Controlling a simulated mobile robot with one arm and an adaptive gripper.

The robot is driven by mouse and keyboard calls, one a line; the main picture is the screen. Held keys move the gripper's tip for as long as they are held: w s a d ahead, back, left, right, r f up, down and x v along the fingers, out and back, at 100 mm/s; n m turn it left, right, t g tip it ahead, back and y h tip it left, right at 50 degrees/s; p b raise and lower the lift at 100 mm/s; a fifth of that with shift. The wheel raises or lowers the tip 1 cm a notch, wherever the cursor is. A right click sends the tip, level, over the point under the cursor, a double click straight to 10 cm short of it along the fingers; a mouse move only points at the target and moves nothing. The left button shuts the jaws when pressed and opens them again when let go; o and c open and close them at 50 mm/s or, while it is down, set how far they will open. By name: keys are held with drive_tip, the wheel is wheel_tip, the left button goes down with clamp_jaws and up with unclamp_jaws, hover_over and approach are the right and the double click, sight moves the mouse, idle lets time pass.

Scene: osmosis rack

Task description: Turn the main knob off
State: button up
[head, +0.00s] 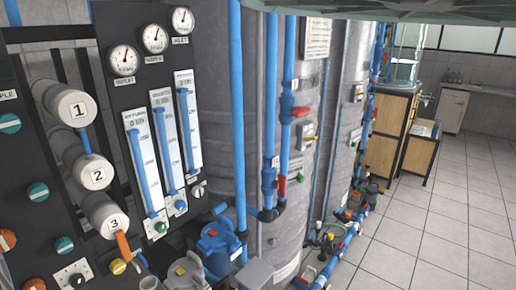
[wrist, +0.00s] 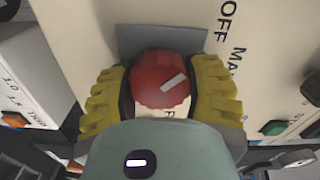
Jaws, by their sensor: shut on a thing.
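The main knob (wrist: 160,79) is round and red with a pale pointer mark, seen in the wrist view on a cream panel (wrist: 185,22). The mark slants up toward the right. The letters OFF and part of a word starting MA are printed to the right of the knob. My gripper (wrist: 160,88) has yellow ribbed fingers on both sides of the knob, closed on it. The lower part of the knob's surround is hidden by my gripper's body. In the head view I make out neither the main knob nor my gripper.
A green button (wrist: 273,127) and a dark knob (wrist: 311,88) are close to the right of my gripper. The head view shows the rack panel with gauges (head: 154,39), numbered white cylinders (head: 70,106) and blue pipes (head: 268,100). Tiled floor (head: 455,215) is clear at right.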

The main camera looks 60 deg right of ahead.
drive_tip(key=shift+d, duration=0.1)
drive_tip(key=o, duration=1.2)
drive_tip(key=s+a, duration=0.1)
drive_tip(key=s, duration=1.1)
